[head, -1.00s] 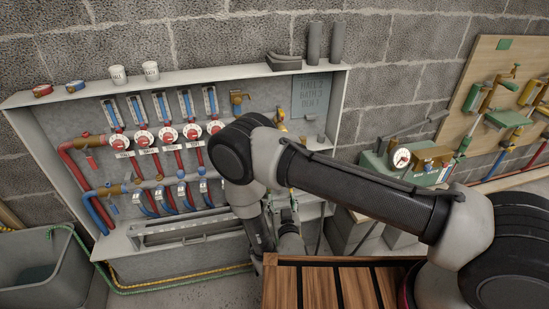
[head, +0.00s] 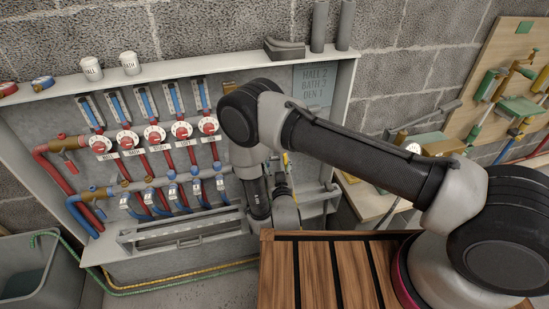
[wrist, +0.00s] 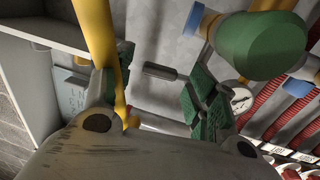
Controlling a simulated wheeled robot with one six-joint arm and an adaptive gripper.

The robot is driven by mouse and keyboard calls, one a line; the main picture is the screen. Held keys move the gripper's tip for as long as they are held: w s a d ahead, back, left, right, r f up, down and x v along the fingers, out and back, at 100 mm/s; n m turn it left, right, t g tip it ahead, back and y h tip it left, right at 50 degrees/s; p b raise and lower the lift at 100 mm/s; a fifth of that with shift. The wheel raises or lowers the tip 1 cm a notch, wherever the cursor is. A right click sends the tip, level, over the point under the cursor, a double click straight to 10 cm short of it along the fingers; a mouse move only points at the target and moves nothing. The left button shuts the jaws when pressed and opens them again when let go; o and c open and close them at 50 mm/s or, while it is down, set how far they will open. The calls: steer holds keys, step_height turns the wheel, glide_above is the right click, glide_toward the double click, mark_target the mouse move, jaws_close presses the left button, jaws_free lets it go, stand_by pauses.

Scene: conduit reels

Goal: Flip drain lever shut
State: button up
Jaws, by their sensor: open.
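My gripper (wrist: 163,82) is open in the wrist view, its green ribbed pads well apart. A large green rounded part with blue ends (wrist: 262,45) is at upper right. In the head view my arm hides the jaws and the right part of the manifold cabinet (head: 75,105).
A slatted wooden surface (head: 345,270) lies in front, a grey tub (head: 50,285) at lower left.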

mark_target(276, 160)
steer(key=shift+w+a, duration=0.15)
steer(key=shift+w, duration=0.55)
steer(key=shift+w+a, duration=0.1)
steer(key=shift+w, duration=0.6)
steer(key=c, duration=1.1)
steer(key=shift+o, duration=0.2)
steer(key=shift+w+d+n+y, duration=0.15)
steer(key=shift+n+y, duration=0.25)
steer(key=shift+w+a+n+g+y, duration=0.15)
steer(key=shift+n+y, duration=0.1)
steer(key=shift+y, duration=0.2)
steer(key=shift+a+n+g+y, duration=0.15)
steer(key=shift+n+y, duration=0.1)
steer(key=shift+y, duration=0.2)
steer(key=shift+d, duration=0.1)
steer(key=o, duration=1.1)
steer(key=shift+c, duration=0.2)
